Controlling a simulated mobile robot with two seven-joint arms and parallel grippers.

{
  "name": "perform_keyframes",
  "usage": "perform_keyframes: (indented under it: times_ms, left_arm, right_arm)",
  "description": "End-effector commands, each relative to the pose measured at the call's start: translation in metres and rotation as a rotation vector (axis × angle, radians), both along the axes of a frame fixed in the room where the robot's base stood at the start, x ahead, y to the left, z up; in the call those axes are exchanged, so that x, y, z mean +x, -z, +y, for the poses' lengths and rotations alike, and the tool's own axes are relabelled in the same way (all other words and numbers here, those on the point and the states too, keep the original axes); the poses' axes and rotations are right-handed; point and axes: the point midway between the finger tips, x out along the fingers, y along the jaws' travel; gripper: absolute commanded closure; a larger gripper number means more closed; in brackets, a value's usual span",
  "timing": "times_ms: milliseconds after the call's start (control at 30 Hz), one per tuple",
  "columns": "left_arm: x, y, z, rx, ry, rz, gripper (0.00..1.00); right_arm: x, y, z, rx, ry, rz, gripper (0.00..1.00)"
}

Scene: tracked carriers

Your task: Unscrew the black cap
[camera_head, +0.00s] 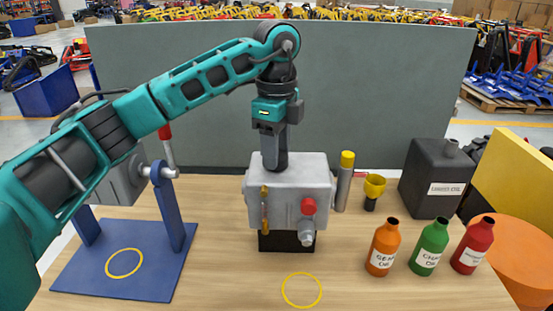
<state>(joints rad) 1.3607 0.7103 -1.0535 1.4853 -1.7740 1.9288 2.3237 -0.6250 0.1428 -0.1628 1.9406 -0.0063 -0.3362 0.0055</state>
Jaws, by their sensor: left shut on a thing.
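A light grey metal housing (318,172) stands on a black block (272,242) in the middle of the wooden table. My left gripper (274,150) points straight down onto the top of the housing, left of its middle. Its fingers are shut on the black cap (275,163) there. The cap is mostly hidden by the dark fingers, and its edge is hard to tell from them. A red knob (308,206), a grey fitting (306,238) and a brass sight tube (265,210) are on the housing's front. My right gripper is not in view.
Orange (383,245), green (430,245) and red (473,244) bottles stand at the right. Behind them are a dark canister (430,185), a yellow funnel (374,188) and a yellow-topped tube (345,180). A blue stand (120,278) is at left. A yellow ring (301,303) marks clear table in front.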

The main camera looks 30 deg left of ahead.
Motion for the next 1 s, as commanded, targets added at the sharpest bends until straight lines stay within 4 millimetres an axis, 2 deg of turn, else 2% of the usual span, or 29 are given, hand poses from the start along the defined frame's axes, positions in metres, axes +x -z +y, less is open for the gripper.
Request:
perform_keyframes:
  times_ms: [233,533,567,600,800,1000]
  left_arm:
    - [-0.0005,0.0017,-0.0002,0.001,-0.282,0.003,0.77]
    - [-0.0006,0.0019,-0.0002,0.002,-0.328,0.004,0.77]
    - [-0.0006,0.0019,-0.0001,0.002,-0.328,0.004,0.50]
    - [-0.0006,0.0019,-0.0002,0.002,-0.327,0.004,0.46]
    - [-0.0003,0.0011,-0.0001,0.001,-0.326,0.002,0.28]
    - [-0.0001,0.0006,-0.0001,0.000,-0.325,0.001,0.28]
  right_arm:
    - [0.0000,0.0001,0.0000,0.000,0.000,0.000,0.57]
    - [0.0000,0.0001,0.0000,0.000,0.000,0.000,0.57]
    - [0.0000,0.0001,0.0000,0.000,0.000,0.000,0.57]
    - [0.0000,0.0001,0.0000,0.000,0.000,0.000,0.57]
    - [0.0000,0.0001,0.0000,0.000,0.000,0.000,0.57]
    - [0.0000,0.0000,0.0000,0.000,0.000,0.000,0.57]
